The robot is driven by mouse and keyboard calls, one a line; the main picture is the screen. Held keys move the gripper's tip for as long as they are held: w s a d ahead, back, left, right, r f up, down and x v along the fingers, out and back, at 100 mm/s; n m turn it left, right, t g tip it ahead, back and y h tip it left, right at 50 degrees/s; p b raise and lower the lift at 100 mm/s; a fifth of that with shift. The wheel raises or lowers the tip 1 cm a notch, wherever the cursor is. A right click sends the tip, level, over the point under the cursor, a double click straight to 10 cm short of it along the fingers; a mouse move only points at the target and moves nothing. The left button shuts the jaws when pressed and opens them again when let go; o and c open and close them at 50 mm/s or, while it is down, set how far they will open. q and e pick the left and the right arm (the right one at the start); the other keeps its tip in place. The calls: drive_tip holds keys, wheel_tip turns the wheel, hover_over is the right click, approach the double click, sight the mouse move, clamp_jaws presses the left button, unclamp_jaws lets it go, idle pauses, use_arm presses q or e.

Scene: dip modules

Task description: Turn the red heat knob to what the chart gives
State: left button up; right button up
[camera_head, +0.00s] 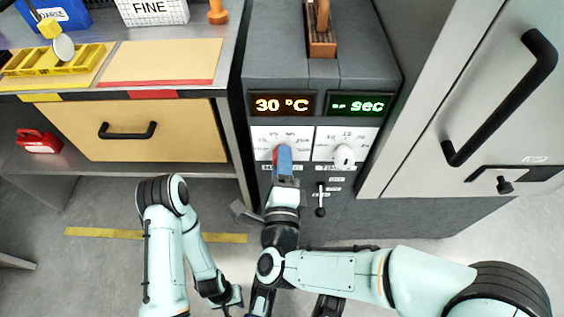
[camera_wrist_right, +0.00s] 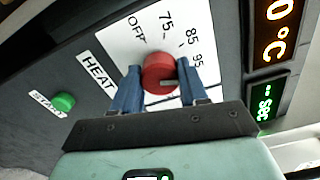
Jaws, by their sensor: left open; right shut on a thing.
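The red heat knob (camera_wrist_right: 158,72) sits on a white dial plate marked OFF, 75, 85 and 95. A small pale mark shows low on the knob's face; I cannot tell which marking it is set to. My right gripper (camera_wrist_right: 160,85) is shut on the knob, one blue finger on each side. In the head view the right gripper (camera_head: 283,158) covers most of the knob. The orange display (camera_head: 284,104) above reads 30 °C. No readable chart shows.
A white knob (camera_head: 344,157) sits right of the heat knob, under the green sec display (camera_head: 360,105). A black lever (camera_head: 320,200) is below. A green START button (camera_wrist_right: 64,101) shows in the wrist view. A drawer bench (camera_head: 150,148) stands left, a handled cabinet door (camera_head: 470,100) right.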

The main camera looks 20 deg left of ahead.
drive_tip(key=shift+a+r+m, duration=0.1)
drive_tip(key=shift+a+m, duration=0.05)
drive_tip(key=shift+m, duration=0.15)
idle(0.4)
drive_tip(key=o, duration=1.1)
drive_tip(key=shift+c, duration=0.2)
use_arm(q)
drive_tip(key=shift+s, duration=0.1)
